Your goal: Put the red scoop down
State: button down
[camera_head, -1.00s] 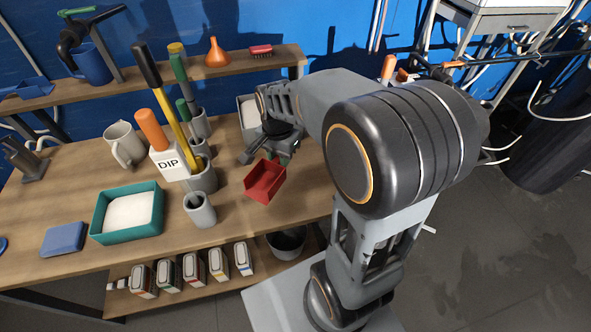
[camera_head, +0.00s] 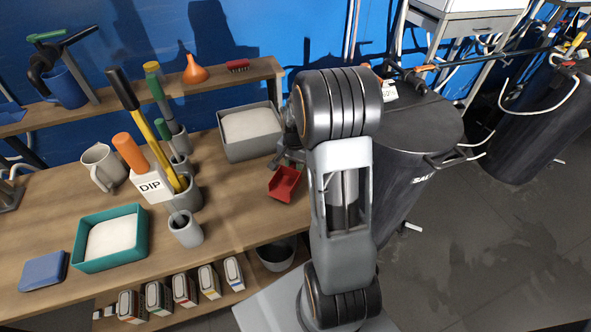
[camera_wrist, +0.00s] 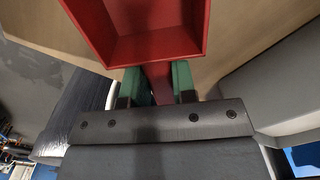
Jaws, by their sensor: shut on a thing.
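The red scoop (camera_head: 284,184) is above or at the right end of the wooden workbench in the head view. Its open red tray (camera_wrist: 140,45) fills the top of the wrist view. My gripper (camera_wrist: 157,82) has green fingertips closed on both sides of the scoop's handle. In the head view my gripper (camera_head: 289,160) is partly hidden by my arm. I cannot tell whether the scoop touches the bench top (camera_head: 235,205).
A grey bin of white material (camera_head: 250,150) stands behind the scoop. A grey cup (camera_head: 186,229) and the DIP holder (camera_head: 152,187) are to the left. A teal bin (camera_head: 80,258) stands further left. A dark barrel (camera_head: 410,140) is at right. Bare bench lies left of the scoop.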

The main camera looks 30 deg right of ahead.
jog(key=shift+d+f, duration=0.2)
jog(key=shift+f, duration=1.5)
